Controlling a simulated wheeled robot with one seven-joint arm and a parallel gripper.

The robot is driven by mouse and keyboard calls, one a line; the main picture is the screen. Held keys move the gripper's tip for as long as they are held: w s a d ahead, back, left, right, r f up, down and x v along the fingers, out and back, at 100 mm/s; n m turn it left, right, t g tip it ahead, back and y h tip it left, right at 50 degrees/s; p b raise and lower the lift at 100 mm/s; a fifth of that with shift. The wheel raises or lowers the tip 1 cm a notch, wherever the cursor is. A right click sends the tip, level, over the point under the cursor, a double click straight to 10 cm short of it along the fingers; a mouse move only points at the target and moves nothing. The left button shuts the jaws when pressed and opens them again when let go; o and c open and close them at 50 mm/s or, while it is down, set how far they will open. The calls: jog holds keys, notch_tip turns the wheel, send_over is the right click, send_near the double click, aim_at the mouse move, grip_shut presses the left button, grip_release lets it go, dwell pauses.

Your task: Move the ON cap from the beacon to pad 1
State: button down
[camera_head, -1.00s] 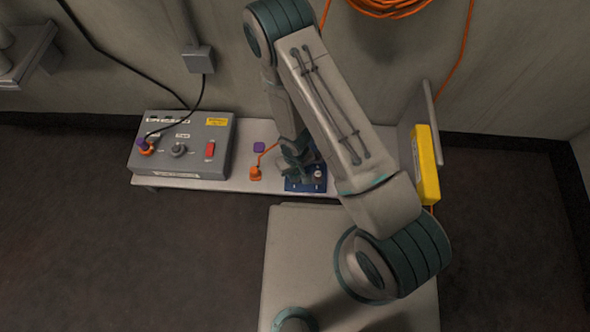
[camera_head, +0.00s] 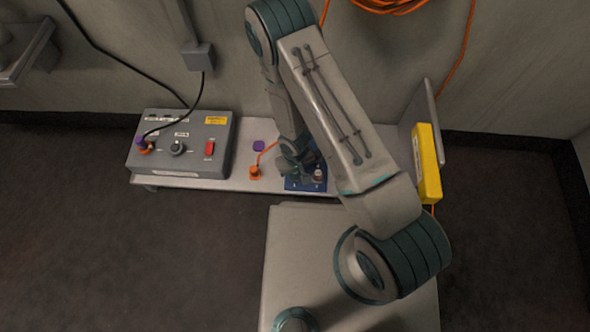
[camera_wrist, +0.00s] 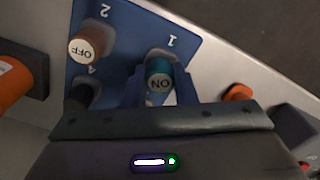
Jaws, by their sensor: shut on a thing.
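My gripper (camera_wrist: 160,88) is shut on the ON cap (camera_wrist: 159,72), a teal cap with a pale ON-lettered top, in the wrist view. The cap is over the blue pad board (camera_wrist: 136,30), right by the printed 1. I cannot tell whether it touches the board. The OFF cap (camera_wrist: 86,46), brown-sided with a white top, stands by the printed 2. In the head view my gripper (camera_head: 296,172) is low over the left part of the board (camera_head: 305,186), and my arm partly hides it. I cannot clearly make out the beacon.
A grey control box (camera_head: 181,144) with knob and red switch stands left on the shelf (camera_head: 237,178). An orange plug (camera_head: 255,173) with its cable and a purple square (camera_head: 258,146) lie between box and board. A yellow box (camera_head: 427,163) stands at the right.

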jog(key=shift+f, duration=0.1)
dwell(0.6)
jog(key=c, duration=1.1)
grip_release()
notch_tip(320, 180, up, 14)
jog(key=p, duration=0.5)
jog(key=w+d+r+m+t+p, duration=0.1)
jog(key=d+r+p, duration=0.35)
jog(key=r, duration=0.85)
jog(key=w+d+r+m+p, duration=0.1)
jog(key=w+d+r+p, duration=0.1)
jog(key=r+p, duration=0.8)
jog(key=w+d+r+m+t+p, duration=0.1)
jog(key=d+r+p, duration=0.15)
jog(key=r, duration=1.35)
jog(key=s+d+r+m+p, duration=0.1)
jog(key=s+d+r+p, duration=0.2)
jog(key=r, duration=0.7)
jog(key=s+d+r+m+p, duration=0.1)
jog(key=s+d+r+p, duration=0.2)
jog(key=r+p, duration=0.3)
jog(key=s+d+r+m+p, duration=0.1)
jog(key=s+d+r+p, duration=0.2)
jog(key=r, duration=1.1)
jog(key=shift+s+t+p, duration=0.4)
jog(key=shift+s+p, duration=0.65)
jog(key=shift+p, duration=0.2)
